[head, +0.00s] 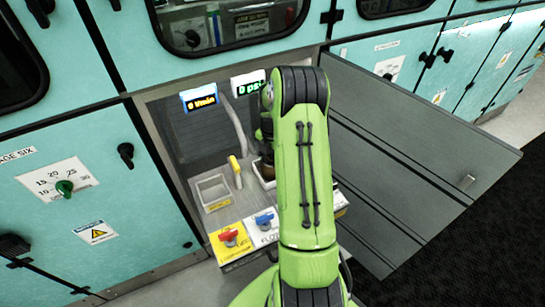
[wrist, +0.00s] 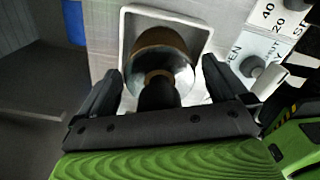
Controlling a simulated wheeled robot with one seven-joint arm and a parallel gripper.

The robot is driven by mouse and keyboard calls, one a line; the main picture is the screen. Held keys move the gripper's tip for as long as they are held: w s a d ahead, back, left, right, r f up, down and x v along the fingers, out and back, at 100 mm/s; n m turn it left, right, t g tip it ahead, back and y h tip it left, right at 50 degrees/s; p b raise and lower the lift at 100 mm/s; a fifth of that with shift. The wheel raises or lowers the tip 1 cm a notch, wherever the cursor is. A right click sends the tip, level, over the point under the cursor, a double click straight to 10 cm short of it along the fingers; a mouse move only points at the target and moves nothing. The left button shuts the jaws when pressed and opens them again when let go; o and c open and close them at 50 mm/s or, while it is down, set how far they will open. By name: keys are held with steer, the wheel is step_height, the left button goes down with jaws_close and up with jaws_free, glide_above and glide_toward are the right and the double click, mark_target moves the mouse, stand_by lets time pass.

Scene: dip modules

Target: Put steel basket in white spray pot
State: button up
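The steel basket (wrist: 180,70), a shiny round vessel with a brownish upper part and a dark handle, shows in the wrist view. It sits within the rim of a white square pot (wrist: 124,40). My gripper (wrist: 162,80) is open, its black fingers spread on either side of the dark handle with gaps showing. In the head view my green arm hides most of the basket and the gripper's fingers. Whether this pot is the spray pot cannot be read. A second white square pot (head: 201,186) with a yellow label stands to the left and looks empty.
A yellow-handled lever (head: 235,170) stands between the pots. A red valve (head: 229,237) and a blue valve (head: 264,220) sit at the front panel. Two small displays (head: 199,98) hang above. A lowered grey door (head: 410,150) lies to the right.

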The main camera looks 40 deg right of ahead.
step_height(320, 180, up, 12)
steer(key=p, duration=0.3)
steer(key=shift+r, duration=0.1)
steer(key=s+a+r+m+t, duration=0.2)
steer(key=a+r+m, duration=0.3)
steer(key=a+r, duration=0.6)
steer(key=s+a+r+m+t, duration=0.1)
steer(key=s+a+r+m, duration=0.1)
steer(key=s+a+m, duration=0.5)
steer(key=s+a+r+m+t, duration=0.2)
steer(key=s+a+m, duration=0.5)
steer(key=s, duration=0.4)
steer(key=shift+a+r+t, duration=0.3)
steer(key=shift+a+r, duration=0.05)
steer(key=shift+a, duration=0.25)
steer(key=shift+s, duration=0.1)
